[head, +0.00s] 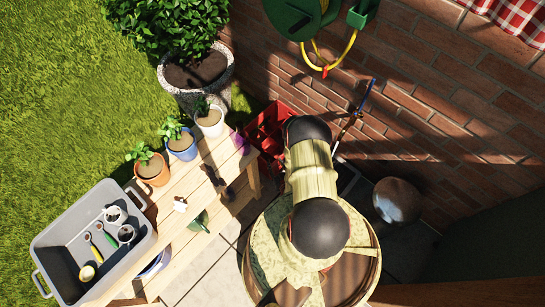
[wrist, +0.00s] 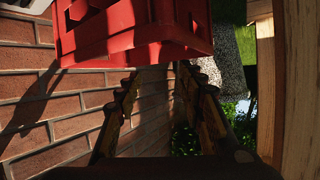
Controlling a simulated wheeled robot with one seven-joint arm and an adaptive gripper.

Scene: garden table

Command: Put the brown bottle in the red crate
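The red crate (head: 266,128) stands on the ground by the brick wall, partly hidden by my arm in the head view. In the wrist view the red crate (wrist: 135,30) fills the top middle, just beyond my fingertips. My gripper (wrist: 157,72) is open, its two fingers spread with nothing seen between them. The crate's inside is not visible in the wrist view. In the head view my arm hides the gripper. I cannot make out the brown bottle in either view.
A large stone planter (head: 197,92) stands behind. A brick wall (head: 425,85) with a hose reel (head: 300,15) and a grey ball (head: 397,200) are to the right.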

